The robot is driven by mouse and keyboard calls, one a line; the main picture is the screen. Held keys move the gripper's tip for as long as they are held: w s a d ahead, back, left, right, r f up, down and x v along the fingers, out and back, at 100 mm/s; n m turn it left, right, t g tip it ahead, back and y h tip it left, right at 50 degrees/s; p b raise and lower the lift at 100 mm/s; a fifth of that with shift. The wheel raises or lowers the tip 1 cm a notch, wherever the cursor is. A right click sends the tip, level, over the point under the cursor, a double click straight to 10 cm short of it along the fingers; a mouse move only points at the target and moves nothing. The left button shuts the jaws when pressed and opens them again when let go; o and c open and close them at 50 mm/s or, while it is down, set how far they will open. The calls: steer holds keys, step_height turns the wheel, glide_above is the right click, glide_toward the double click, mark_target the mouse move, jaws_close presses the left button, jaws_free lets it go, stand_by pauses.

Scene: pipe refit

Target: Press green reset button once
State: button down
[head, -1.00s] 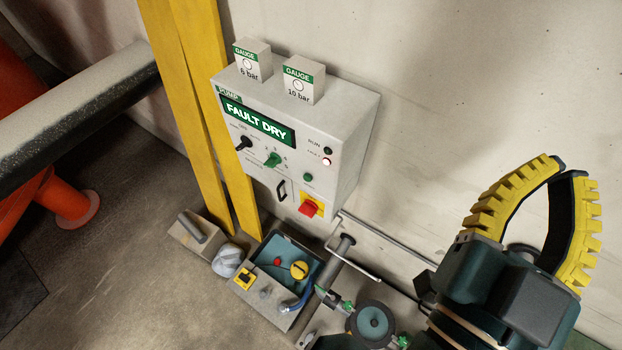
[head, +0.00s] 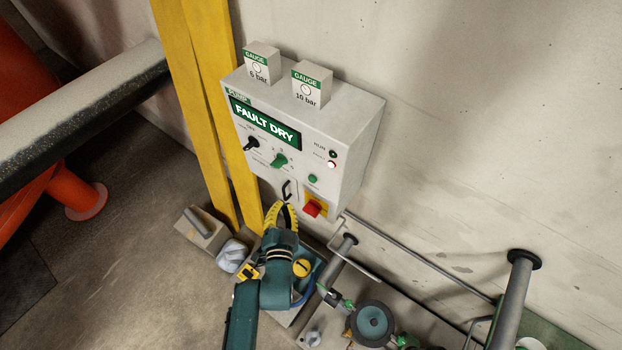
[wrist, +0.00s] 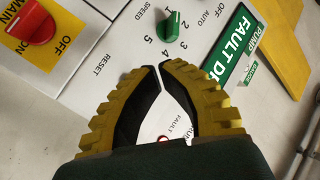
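The green reset button (head: 312,179) is a small round button on the lower right of the pump panel's front (head: 262,150), above the red main switch (head: 312,208). My gripper (head: 285,206) is in front of the panel's lower edge, left of the main switch and below the button in the picture. In the wrist view its two yellow-ribbed fingers (wrist: 158,68) bow together with their tips meeting, holding nothing. That view shows the panel upside down. The RESET label (wrist: 103,63) lies left of the fingertips; the button itself does not show there, likely behind the left finger.
The panel display reads FAULT DRY and the red fault lamp (head: 332,164) is lit. A green selector knob (head: 279,160) and a black knob (head: 251,143) stick out nearby. Pipes and a round valve (head: 372,324) lie below right. A yellow post (head: 202,100) stands at left.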

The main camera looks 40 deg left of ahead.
mark_target(312, 179)
steer(key=shift+s+a+f, duration=0.1)
steer(key=shift+s+f, duration=0.1)
steer(key=shift+f, duration=0.05)
steer(key=shift+f, duration=0.1)
steer(key=w+b, duration=0.8)
steer(key=b, duration=0.5)
steer(key=shift+w+a, duration=0.4)
steer(key=shift+b, duration=0.3)
stand_by(0.6)
steer(key=shift+w+b, duration=0.3)
steer(key=shift+w, duration=0.15)
